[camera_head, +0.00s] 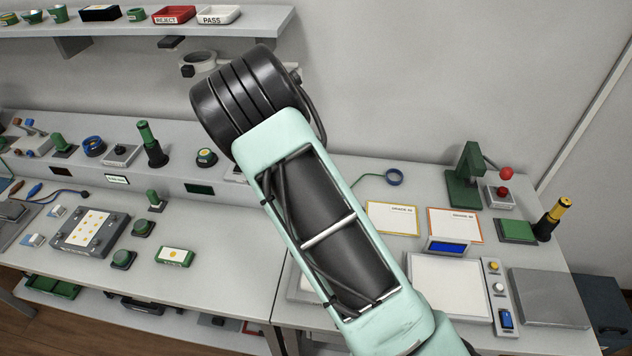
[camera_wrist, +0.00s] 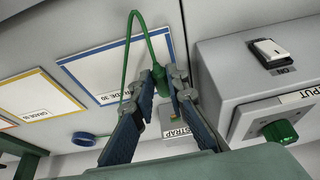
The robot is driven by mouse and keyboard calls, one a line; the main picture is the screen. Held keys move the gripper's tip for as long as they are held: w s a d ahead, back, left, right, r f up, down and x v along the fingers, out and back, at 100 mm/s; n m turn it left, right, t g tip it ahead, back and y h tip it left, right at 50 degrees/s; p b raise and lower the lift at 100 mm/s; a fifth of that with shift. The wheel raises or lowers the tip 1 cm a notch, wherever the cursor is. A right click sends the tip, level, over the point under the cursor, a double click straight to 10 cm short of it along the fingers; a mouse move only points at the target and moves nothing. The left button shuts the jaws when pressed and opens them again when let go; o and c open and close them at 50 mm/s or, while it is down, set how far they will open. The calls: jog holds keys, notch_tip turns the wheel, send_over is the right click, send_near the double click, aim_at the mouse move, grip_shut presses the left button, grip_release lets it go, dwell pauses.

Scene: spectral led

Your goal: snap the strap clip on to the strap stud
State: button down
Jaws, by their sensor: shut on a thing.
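In the wrist view my gripper (camera_wrist: 161,80) has its two blue-padded fingers closed in on the end of a green strap (camera_wrist: 131,45). The strap arches up from the fingertips in a loop, and its other side runs down behind the left finger. A small grey block labelled STRAP (camera_wrist: 178,132) shows between and behind the fingers.
A grey box with a rocker switch (camera_wrist: 268,50) and green knob (camera_wrist: 281,132) stands close right of my fingers. Framed grade cards (camera_wrist: 115,62) and a blue ring (camera_wrist: 84,139) lie left. The head view shows a green press (camera_head: 466,180) on the right bench.

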jog(key=shift+w+d, duration=0.2)
jog(key=shift+w, duration=0.75)
jog(key=shift+w+d, duration=0.2)
jog(key=shift+w, duration=0.75)
jog(key=c, duration=2.6)
grip_release()
grip_shut()
jog(key=shift+b, duration=0.3)
jog(key=shift+w, duration=0.15)
jog(key=shift+w+d, duration=0.25)
jog(key=shift+w, duration=0.8)
